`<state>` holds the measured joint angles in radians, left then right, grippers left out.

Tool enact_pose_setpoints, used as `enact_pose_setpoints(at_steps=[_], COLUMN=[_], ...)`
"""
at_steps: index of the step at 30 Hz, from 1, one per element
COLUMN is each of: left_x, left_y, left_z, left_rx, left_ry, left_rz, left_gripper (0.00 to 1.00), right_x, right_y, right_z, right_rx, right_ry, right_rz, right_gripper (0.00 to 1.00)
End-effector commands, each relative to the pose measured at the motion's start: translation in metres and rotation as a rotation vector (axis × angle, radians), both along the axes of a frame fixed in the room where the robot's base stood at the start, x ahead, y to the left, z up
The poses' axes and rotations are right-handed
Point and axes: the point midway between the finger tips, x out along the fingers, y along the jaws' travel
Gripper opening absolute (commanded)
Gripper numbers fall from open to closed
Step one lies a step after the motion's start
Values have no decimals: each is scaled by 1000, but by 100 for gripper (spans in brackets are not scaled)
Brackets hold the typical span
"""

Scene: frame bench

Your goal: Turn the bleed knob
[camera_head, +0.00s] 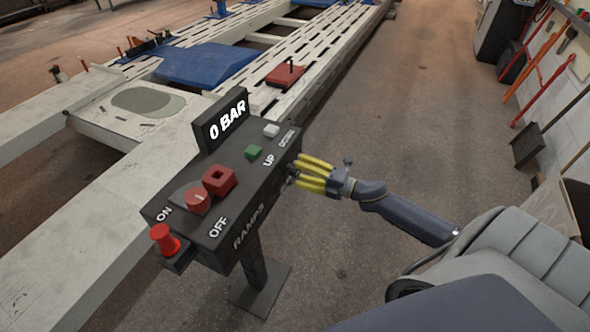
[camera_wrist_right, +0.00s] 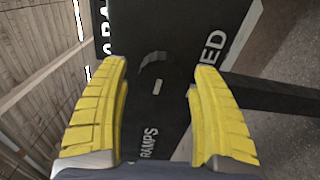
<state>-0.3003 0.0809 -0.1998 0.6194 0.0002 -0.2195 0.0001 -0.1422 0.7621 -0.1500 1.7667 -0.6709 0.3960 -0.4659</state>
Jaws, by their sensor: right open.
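The bleed knob (camera_wrist_right: 155,68) is a dark round knob with a pale mark, on a dark face of the control box (camera_head: 240,205). Part of a white label ending in "ED" shows beside it in the wrist view. My right gripper (camera_head: 303,170) has yellow fingers and is at the right end of the box. In the wrist view my right gripper (camera_wrist_right: 161,78) is open, with one finger on each side of the knob and gaps between. Contact is not visible. In the head view the knob is mostly hidden by the fingers. My left gripper is out of view.
The box carries a "0 BAR" display (camera_head: 226,120), a red rotary switch (camera_head: 198,201), a red mushroom button (camera_head: 163,240), a green button (camera_head: 253,152) and a white button (camera_head: 271,130). A white frame bench (camera_head: 120,185) lies behind.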

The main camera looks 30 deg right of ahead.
Motion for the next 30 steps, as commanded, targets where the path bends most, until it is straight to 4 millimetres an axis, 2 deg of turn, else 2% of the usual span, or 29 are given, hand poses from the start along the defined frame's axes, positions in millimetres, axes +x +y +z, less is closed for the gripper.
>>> enact_pose_setpoints(at_steps=[6,15,22,30], left_x=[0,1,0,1], left_y=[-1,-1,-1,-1], left_z=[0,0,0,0], left_rx=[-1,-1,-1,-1], left_ry=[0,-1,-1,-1], left_rz=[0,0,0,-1], left_gripper=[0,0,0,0], right_x=[-30,-63,-77,-81], right_y=[-19,-40,-49,-51], right_z=[-1,0,0,1], right_rx=[-1,-1,0,0], right_ry=[3,1,0,-1], right_rz=[0,1,2,1], right_gripper=[65,65,65,65])
